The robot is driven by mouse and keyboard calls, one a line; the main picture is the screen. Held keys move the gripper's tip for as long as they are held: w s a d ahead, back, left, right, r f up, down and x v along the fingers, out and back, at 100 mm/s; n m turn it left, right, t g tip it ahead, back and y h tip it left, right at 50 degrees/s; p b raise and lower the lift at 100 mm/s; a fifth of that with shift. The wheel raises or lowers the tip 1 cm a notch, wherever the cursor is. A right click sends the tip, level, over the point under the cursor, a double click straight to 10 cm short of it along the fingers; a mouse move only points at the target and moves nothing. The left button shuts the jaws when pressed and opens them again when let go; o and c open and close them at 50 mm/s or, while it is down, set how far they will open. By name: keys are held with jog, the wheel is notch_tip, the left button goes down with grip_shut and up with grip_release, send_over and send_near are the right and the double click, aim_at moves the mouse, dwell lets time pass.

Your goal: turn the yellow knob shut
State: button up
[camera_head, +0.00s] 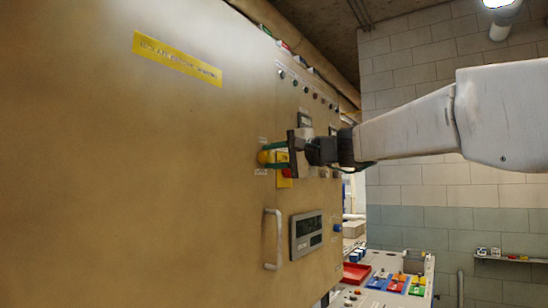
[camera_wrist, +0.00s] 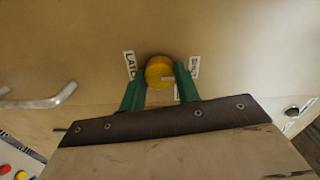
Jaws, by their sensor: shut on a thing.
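The yellow knob (camera_head: 264,157) sits on the tan cabinet front, and my gripper (camera_head: 275,157) reaches it from the right. In the wrist view the round yellow knob (camera_wrist: 159,71) lies between the tips of the two green fingers of my gripper (camera_wrist: 160,80). The fingers are shut on its sides. A white label (camera_wrist: 129,65) with dark letters, partly readable as "LATC", is left of the knob, and another label (camera_wrist: 194,67) is to its right, partly covered by a finger.
A pale handle (camera_head: 272,239) and a grey display (camera_head: 306,234) are below the knob on the cabinet. A red button (camera_head: 287,173) on a yellow plate is close to my gripper. A bench (camera_head: 385,285) with coloured switches stands lower right.

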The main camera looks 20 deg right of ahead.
dwell(0.5)
jog(key=o, duration=1)
jog(key=v, duration=0.7)
jog(key=shift+s+d, duration=0.2)
jog(key=shift+s, duration=0.1)
